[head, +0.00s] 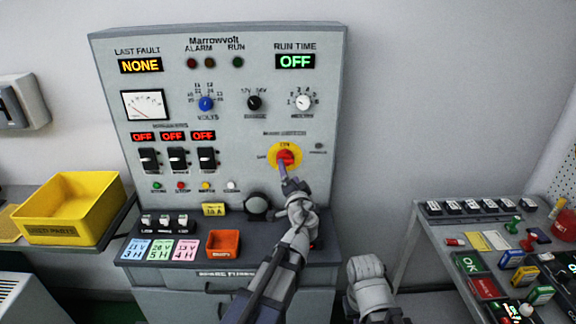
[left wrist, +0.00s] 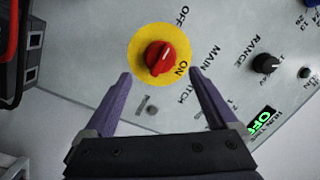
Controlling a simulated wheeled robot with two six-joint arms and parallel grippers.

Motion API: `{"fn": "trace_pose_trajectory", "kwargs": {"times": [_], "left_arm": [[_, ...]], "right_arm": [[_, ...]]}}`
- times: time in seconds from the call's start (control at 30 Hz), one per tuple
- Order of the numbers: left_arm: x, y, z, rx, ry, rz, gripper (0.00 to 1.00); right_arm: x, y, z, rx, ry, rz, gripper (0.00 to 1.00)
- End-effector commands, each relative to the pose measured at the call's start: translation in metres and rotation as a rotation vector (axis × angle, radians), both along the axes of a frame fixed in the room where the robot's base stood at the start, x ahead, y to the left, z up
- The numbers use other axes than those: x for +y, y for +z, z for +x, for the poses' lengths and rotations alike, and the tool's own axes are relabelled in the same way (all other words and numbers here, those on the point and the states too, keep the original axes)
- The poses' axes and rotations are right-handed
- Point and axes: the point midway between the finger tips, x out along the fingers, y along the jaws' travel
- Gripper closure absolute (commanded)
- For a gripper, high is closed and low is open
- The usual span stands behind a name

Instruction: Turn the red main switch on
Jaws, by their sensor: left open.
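The red main switch (head: 285,158) is a rotary knob on a round yellow plate on the upright panel. In the head view, ON is marked above it and OFF to its left. My left gripper (head: 285,179) is just in front of and below the knob. In the left wrist view, my left gripper (left wrist: 160,75) is open and empty, with its purple fingers spread. The red knob (left wrist: 161,57) sits beyond the tips, roughly centred between them, with no visible contact. The knob's exact pointing is hard to tell. My right gripper's fingers do not show.
The RUN TIME display (head: 295,62) reads OFF. Smaller knobs sit above the switch. A yellow bin (head: 70,205) stands left, an orange tray (head: 223,244) on the panel's ledge. A bench (head: 420,235) with small parts stands right.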

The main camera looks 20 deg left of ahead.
Motion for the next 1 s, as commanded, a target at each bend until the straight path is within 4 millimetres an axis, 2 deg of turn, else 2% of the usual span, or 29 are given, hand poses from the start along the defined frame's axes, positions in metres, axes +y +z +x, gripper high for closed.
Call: {"fn": "trace_pose_trajectory", "kwargs": {"times": [0.2,0.4,0.7,1.0], "left_arm": [[0.014,0.0,0.033,0.0,0.002,0.0,0.08],[0.024,0.0,0.056,0.001,0.001,0.0,0.08],[0.027,0.0,0.058,0.001,0.001,0.0,0.08],[0.026,0.0,0.058,0.001,0.001,0.0,0.41]], "right_arm": [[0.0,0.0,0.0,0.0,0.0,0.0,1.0],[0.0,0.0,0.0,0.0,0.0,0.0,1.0],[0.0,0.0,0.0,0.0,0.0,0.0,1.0],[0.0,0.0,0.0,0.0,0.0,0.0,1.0]]}}
